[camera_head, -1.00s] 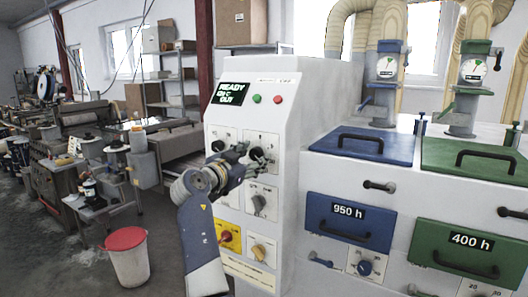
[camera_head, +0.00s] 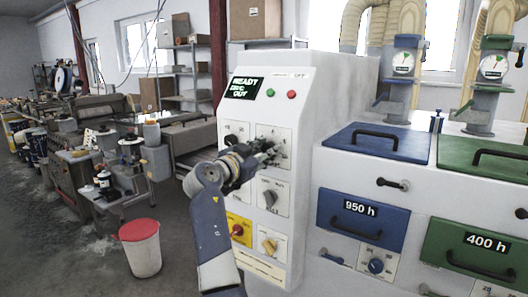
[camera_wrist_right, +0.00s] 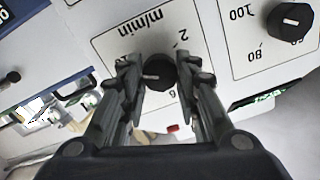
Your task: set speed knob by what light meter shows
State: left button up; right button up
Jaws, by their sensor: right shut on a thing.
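A black round knob (camera_wrist_right: 158,72) sits on a plate marked m/min in the right wrist view. My right gripper (camera_wrist_right: 157,92) is shut on this knob, with one finger on each side. In the head view my right gripper (camera_head: 270,152) is at the upper right plate of the white control panel (camera_head: 300,130) and covers most of the knob. Two round gauges with needles stand at the back right, one on a blue fitting (camera_head: 403,63) and one on a green fitting (camera_head: 493,67). Their scales are too small to read. My left gripper is not in view.
The panel has a green-lettered display (camera_head: 244,87), a red-on-yellow switch (camera_head: 237,230) and a cream knob (camera_head: 268,246) below. Blue (camera_head: 361,218) and green (camera_head: 468,252) drawers are on the right. A red-lidded bucket (camera_head: 141,247) stands on the floor at left.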

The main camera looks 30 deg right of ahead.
jog(key=shift+r, duration=0.15)
jog(key=n, duration=0.3)
jog(key=shift+r, duration=0.1)
jog(key=n+p, duration=0.1)
jog(key=n, duration=0.2)
jog(key=n+p, duration=0.1)
jog(key=n, duration=0.1)
jog(key=shift+r+n, duration=0.15)
jog(key=shift+n, duration=0.25)
jog(key=n+p, duration=0.1)
jog(key=n, duration=0.2)
jog(key=shift+r+n+p, duration=0.1)
jog(key=shift+n+p, duration=0.2)
jog(key=shift+p, duration=0.1)
jog(key=n+p, duration=0.4)
jog(key=n, duration=0.2)
jog(key=shift+w+r+g, duration=0.1)
jog(key=shift+g, duration=0.3)
jog(key=n+p, duration=0.2)
jog(key=n, duration=0.1)
jog(key=shift+p, duration=0.3)
jog(key=shift+n+p, duration=0.55)
jog(key=shift+n, duration=0.15)
jog(key=shift+f, duration=0.2)
